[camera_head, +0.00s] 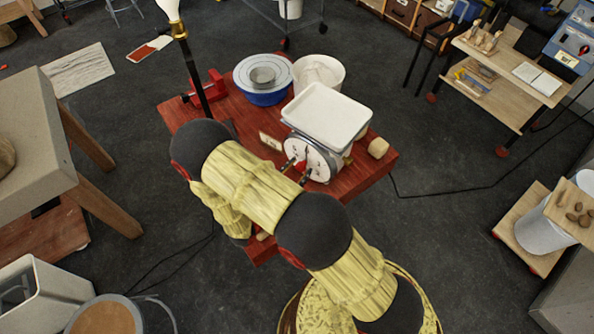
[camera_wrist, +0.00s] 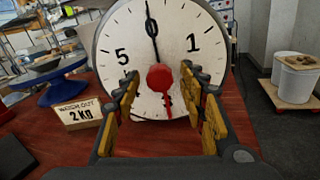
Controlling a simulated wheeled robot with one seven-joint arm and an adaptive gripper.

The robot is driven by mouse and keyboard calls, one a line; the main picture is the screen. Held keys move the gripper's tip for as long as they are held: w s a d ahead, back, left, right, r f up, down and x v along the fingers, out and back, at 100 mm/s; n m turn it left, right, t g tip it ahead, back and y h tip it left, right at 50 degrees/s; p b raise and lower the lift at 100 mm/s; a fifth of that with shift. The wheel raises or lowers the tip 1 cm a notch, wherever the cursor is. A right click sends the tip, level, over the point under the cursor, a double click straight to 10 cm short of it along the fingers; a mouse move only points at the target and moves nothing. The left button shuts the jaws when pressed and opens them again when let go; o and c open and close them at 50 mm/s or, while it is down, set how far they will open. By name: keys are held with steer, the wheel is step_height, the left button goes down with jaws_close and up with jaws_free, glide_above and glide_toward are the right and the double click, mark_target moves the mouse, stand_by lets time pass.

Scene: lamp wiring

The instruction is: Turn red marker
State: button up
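The red marker (camera_wrist: 160,77) sits at the centre of the round white dial (camera_wrist: 118,42) of a kitchen scale, with a narrow red end pointing down. A black needle points nearly straight up on the dial. My gripper (camera_wrist: 160,88) is open in front of the dial, one finger on each side of the red marker. I see gaps between the marker and the fingers; depth is hard to judge. In the head view the scale's white tray (camera_head: 327,115) is on top, and the red marker (camera_head: 299,167) shows small, partly behind my gripper (camera_head: 293,170).
The scale stands on a red wooden table (camera_head: 375,158). A bucket (camera_wrist: 296,78) stands off the table.

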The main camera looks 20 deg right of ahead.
steer(key=shift+c, duration=1.1)
steer(key=c, duration=0.8)
